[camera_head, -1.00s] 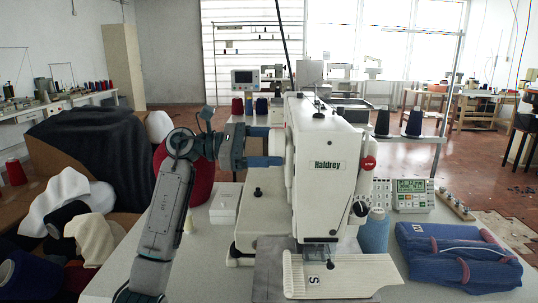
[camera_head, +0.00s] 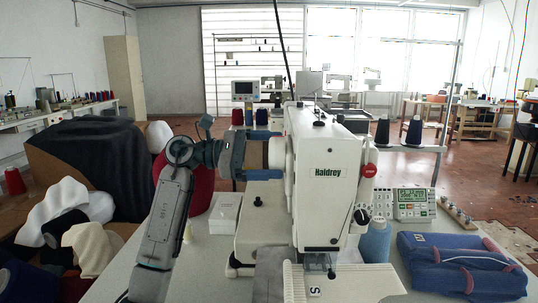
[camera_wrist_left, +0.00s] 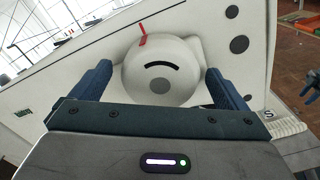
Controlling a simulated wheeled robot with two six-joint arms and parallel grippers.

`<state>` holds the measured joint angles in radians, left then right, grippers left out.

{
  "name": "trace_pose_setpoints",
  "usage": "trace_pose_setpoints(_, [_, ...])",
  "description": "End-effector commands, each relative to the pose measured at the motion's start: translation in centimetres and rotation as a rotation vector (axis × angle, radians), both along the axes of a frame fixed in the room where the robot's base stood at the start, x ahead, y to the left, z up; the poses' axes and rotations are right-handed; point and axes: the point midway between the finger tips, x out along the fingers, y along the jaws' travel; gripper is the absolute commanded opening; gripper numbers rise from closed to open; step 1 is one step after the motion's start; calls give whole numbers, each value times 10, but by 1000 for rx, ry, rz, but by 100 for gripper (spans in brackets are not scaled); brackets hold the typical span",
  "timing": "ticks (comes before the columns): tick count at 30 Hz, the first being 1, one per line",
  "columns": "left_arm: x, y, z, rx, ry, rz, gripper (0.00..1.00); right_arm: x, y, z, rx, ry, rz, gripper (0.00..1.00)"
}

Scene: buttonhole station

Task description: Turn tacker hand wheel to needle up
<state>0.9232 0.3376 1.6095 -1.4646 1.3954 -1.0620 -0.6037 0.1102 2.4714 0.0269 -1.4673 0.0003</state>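The white hand wheel (camera_wrist_left: 160,75) fills the middle of the left wrist view, with a black arc and a grey centre spot on its face. A red pointer (camera_wrist_left: 142,36) stands at its upper rim. My left gripper (camera_head: 262,155) is at the left side of the white Haldrey tacker (camera_head: 328,185). Its blue fingers stand either side of the wheel, with narrow gaps showing in the wrist view; I see no clear contact. The needle area (camera_head: 320,262) is low at the machine's front, and the needle's height is too small to tell.
A control panel (camera_head: 413,204) and a blue thread cone (camera_head: 375,240) stand right of the machine. Folded blue cloth (camera_head: 465,264) lies at the front right. A small white box (camera_head: 225,212) sits below my left forearm. Dark and white cloth (camera_head: 90,165) is piled at left.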

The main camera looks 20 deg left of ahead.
Motion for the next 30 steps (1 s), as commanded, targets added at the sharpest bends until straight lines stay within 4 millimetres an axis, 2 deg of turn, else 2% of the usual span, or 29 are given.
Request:
trace_pose_setpoints(8, [-1, 5, -1, 1, 1, 1, 95, 0, 0, -1, 1, -2, 1, 36])
trace_pose_setpoints(11, [-4, 17, -2, 3, 1, 3, 95, 2, 1, -3, 7, -14, 2, 36])
trace_pose_setpoints(21, [-23, 80, -3, 2, 2, 4, 95, 9, 10, -16, 49, -89, 8, 36])
trace_pose_setpoints(25, [-27, 96, -2, 3, 2, 3, 95, 11, 12, -17, 59, -110, 8, 36])
trace_pose_setpoints(30, [-30, 104, -1, 1, 1, 0, 95, 12, 13, -17, 66, -120, 9, 36])
